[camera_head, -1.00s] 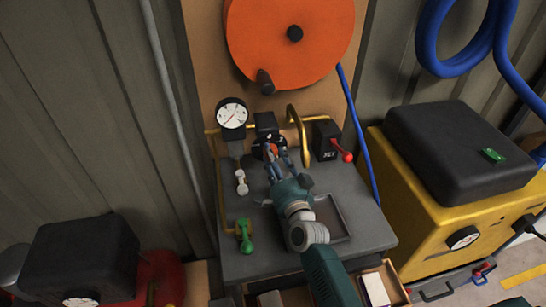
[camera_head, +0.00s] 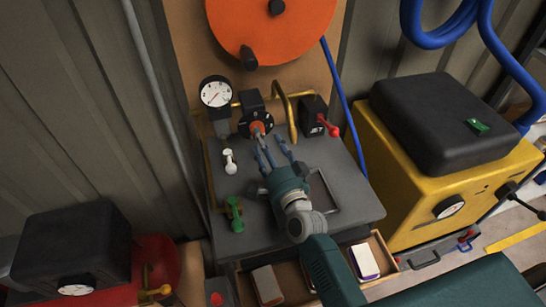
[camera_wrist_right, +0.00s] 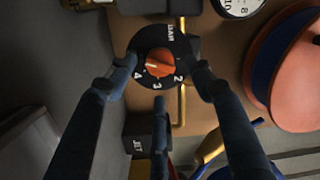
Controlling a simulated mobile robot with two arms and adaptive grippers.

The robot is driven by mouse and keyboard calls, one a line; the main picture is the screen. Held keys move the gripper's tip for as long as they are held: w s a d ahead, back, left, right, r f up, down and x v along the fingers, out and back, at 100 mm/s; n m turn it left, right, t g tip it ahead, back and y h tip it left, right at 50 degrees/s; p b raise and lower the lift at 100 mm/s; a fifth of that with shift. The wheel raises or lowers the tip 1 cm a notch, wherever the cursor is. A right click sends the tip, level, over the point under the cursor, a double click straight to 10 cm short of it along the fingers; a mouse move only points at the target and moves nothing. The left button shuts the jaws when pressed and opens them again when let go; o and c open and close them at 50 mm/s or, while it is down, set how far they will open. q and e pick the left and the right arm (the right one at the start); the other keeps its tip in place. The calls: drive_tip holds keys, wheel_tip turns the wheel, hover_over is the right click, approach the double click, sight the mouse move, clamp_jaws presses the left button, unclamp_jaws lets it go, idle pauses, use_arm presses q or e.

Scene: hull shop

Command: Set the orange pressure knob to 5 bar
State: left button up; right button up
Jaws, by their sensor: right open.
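The orange pressure knob (camera_head: 257,129) sits on a round black dial on the bench's back panel. In the right wrist view the knob (camera_wrist_right: 163,63) shows a white mark pointing left, past the printed 4; the dial's left edge is partly hidden by a finger. The numbers 2, 3 and 4 are readable. My right gripper (camera_head: 268,146) is open, its fingers spread just in front of the knob. In the wrist view two fingertips flank the dial and a third finger is below it; contact is unclear. My left gripper is out of view.
A white pressure gauge (camera_head: 216,92) stands left of the dial. A black box with a red lever (camera_head: 327,125) is to the right. White (camera_head: 230,162) and green (camera_head: 235,214) valve handles are on the left.

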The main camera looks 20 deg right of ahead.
drive_tip(key=s, duration=0.8)
drive_tip(key=shift+d+f, duration=0.1)
drive_tip(key=shift+d, duration=0.3)
